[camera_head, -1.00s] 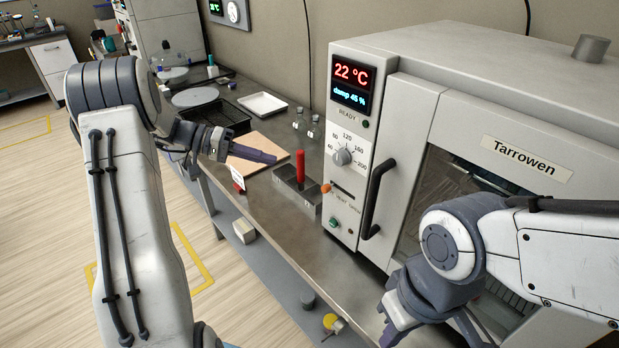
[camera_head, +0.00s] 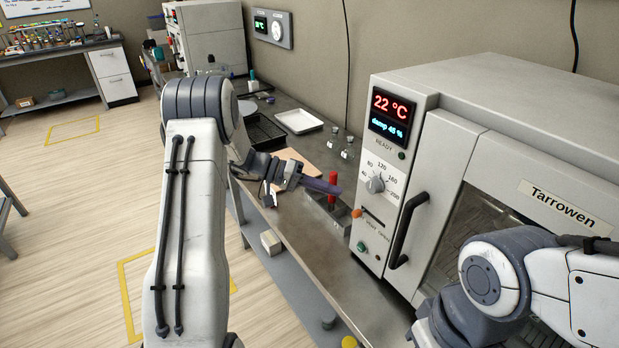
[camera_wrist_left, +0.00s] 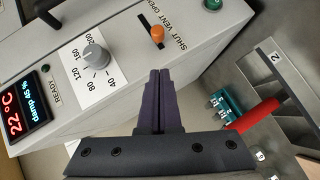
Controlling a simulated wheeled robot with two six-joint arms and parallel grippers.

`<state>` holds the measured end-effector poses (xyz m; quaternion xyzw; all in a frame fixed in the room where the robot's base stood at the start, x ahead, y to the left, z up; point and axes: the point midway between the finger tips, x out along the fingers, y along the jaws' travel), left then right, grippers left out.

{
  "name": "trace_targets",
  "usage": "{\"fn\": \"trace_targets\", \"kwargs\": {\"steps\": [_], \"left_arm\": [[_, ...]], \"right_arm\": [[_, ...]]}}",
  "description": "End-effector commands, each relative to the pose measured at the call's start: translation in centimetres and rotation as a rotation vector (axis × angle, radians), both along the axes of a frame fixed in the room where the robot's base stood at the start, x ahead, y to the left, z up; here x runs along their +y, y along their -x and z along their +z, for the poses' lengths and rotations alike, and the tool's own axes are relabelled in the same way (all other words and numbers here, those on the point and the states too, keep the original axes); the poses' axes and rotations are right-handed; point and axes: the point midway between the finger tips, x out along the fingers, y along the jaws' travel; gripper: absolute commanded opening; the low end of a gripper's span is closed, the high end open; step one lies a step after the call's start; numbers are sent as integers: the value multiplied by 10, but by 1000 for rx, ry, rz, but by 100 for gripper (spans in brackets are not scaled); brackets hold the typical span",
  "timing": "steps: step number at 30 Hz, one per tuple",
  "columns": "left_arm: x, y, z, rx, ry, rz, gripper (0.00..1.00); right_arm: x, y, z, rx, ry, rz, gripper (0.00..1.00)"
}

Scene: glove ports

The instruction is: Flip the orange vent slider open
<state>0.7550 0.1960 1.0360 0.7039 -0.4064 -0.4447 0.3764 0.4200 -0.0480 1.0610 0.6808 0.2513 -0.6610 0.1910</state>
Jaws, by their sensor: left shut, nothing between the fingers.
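The orange vent slider (camera_head: 357,213) is a small knob on the front panel of the grey oven, below the dial. It sits at the SHUT end of its dark slot (camera_head: 373,217); the wrist view also shows the orange knob (camera_wrist_left: 157,33) there, with the empty slot running toward OPEN. My left gripper (camera_head: 339,190) is shut and empty. Its purple fingertips (camera_wrist_left: 160,73) point at the panel, short of the knob and apart from it in the wrist view.
A green button (camera_head: 361,246) is below.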

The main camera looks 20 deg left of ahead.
Motion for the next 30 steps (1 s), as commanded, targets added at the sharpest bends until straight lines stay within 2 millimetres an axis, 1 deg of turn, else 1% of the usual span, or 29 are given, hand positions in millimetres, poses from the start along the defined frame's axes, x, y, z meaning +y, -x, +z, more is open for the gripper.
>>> {"fn": "trace_targets", "kwargs": {"steps": [1, 3, 9, 22, 26, 30], "left_arm": [[-11, -2, -1, 4, 1, -3, 0], [-18, 6, -6, 6, 2, -1, 0], [-34, 15, -17, 2, -1, 0, 0], [-36, 17, -21, 0, -1, 1, 0], [-47, 20, -25, -1, -1, -3, 0], [-73, 29, -27, 1, -1, -14, 0]], "right_arm": [[0, 0, 6, 0, 0, 0, 0], [0, 0, 11, 0, 0, 0, 0], [0, 0, 17, 0, 0, 0, 0], [0, 0, 16, 0, 0, 0, 0], [0, 0, 4, 0, 0, 0, 0], [0, 0, -17, 0, 0, 0, 0]]}}
